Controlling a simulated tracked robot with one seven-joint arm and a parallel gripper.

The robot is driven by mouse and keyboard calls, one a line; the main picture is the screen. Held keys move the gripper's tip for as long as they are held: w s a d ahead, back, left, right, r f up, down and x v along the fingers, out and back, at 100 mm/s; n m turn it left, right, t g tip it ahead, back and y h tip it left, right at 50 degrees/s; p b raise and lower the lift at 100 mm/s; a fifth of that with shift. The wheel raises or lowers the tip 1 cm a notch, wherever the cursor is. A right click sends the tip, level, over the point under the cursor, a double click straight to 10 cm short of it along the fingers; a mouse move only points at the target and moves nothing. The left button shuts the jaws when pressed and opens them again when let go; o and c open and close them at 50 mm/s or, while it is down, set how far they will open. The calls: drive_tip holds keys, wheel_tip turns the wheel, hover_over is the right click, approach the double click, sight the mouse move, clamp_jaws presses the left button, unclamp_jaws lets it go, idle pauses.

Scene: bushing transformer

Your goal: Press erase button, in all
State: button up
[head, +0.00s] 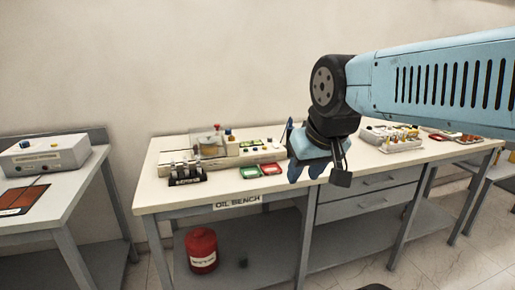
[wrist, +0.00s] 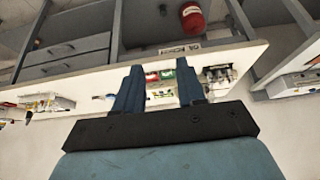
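I cannot make out which button is the erase button; labels are too small to read. A cream device (head: 232,152) with several small coloured buttons and a clear-covered part stands on the oil bench (head: 345,171). A white box (head: 45,154) with a blue knob on top and small buttons on its front stands on the left table (head: 75,186). My gripper (wrist: 158,72) hangs over the front of the oil bench, right of the cream device. In the wrist view its two fingers are apart with nothing between them. It touches no button.
A green tray (head: 249,172) and a red tray (head: 271,169) lie at the bench front, beside a dark rack (head: 187,175) of bottles. A white tray (head: 392,137) of parts stands further right. A red can (head: 201,250) sits on the lower shelf. A gap separates the tables.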

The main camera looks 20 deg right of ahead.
clamp_jaws()
idle(1.5)
